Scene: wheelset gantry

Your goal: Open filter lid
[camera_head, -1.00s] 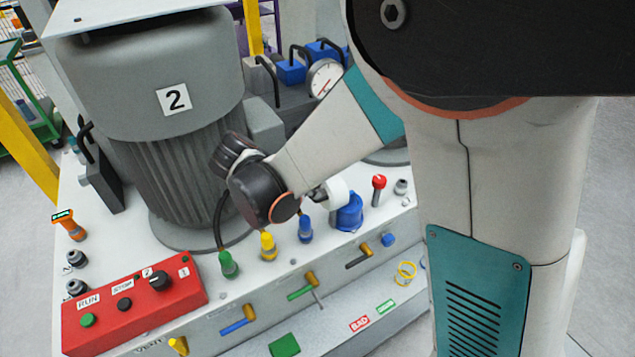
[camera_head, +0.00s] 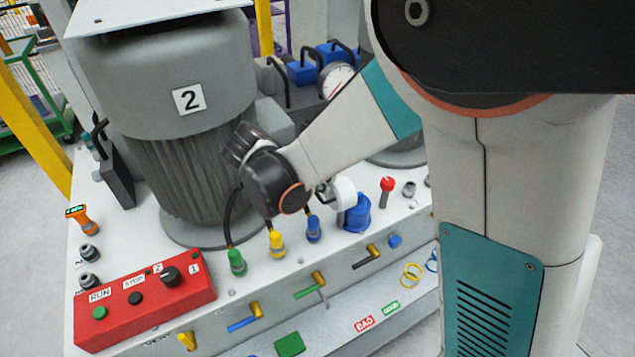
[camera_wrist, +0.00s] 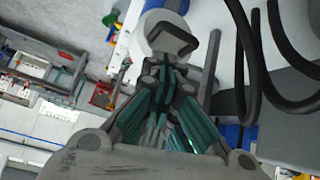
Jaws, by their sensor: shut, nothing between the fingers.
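The blue filter body (camera_head: 358,215) stands on the machine's top in the head view. A round white lid (camera_head: 344,191) with a grey handle (camera_head: 324,197) sits at its upper left, seemingly tilted; I cannot tell how far it is open. In the wrist view the lid (camera_wrist: 152,30) and its dark grey handle (camera_wrist: 174,38) are just ahead of my fingertips. My gripper (camera_wrist: 168,75) is shut with nothing in it, close to the lid; I cannot tell if they touch.
A large grey motor (camera_head: 185,110) marked 2 stands left of my arm. Green (camera_head: 237,262), yellow (camera_head: 277,244) and blue (camera_head: 313,229) hose fittings stand in front of it. A red knob (camera_head: 387,184) is right of the filter. Black hoses (camera_wrist: 270,60) curve at right in the wrist view.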

